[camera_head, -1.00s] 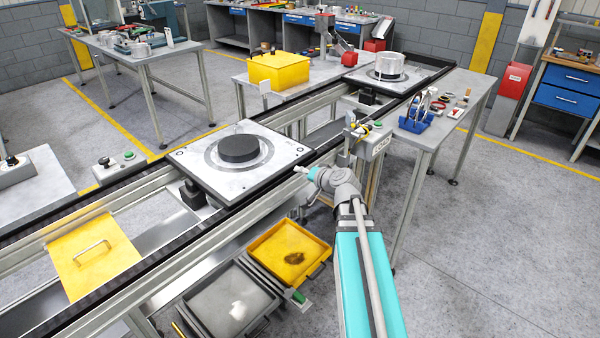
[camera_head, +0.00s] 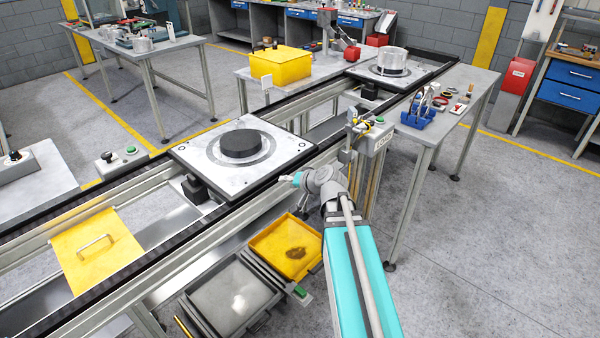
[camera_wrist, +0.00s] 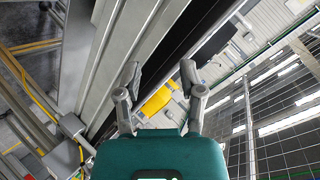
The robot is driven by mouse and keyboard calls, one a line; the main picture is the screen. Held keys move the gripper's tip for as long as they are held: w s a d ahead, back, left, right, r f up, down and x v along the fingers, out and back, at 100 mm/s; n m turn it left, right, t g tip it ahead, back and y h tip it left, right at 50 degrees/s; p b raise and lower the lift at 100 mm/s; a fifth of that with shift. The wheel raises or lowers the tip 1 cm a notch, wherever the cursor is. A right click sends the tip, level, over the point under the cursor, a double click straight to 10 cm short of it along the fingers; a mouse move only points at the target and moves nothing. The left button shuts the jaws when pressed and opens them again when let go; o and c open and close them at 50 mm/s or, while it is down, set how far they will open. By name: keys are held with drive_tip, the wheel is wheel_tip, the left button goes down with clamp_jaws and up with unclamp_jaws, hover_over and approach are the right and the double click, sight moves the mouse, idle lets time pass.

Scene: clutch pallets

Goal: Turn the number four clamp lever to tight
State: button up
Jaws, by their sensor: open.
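No lever that I can make out as number four shows in either view. The nearer pallet (camera_head: 200,153) lies on the conveyor with a black disc (camera_head: 241,143) on it. My gripper (camera_head: 288,179) is beside the conveyor's near side, just off the nearer pallet's front right corner. In the wrist view my gripper (camera_wrist: 160,86) is open, with nothing between its fingers.
The conveyor rail (camera_head: 140,245) runs diagonally. A yellow tray (camera_head: 318,235) and a grey tray (camera_head: 205,310) sit low below. A side table (camera_head: 480,85) holds small tools. Floor at right is clear.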

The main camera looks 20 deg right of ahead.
drive_tip(key=s+a+f+n+g+h, duration=0.2)
drive_tip(key=s+a+f+n+g, duration=0.1)
drive_tip(key=s+a+f+g, duration=0.1)
drive_tip(key=s+a+f+n+g+h, duration=0.2)
drive_tip(key=s+a+f+g, duration=0.3)
drive_tip(key=s, duration=0.5)
drive_tip(key=a+n+g, duration=0.1)
drive_tip(key=a+g, duration=0.1)
drive_tip(key=a, duration=0.1)
drive_tip(key=shift+s, duration=0.4)
drive_tip(key=shift+a, duration=0.15)
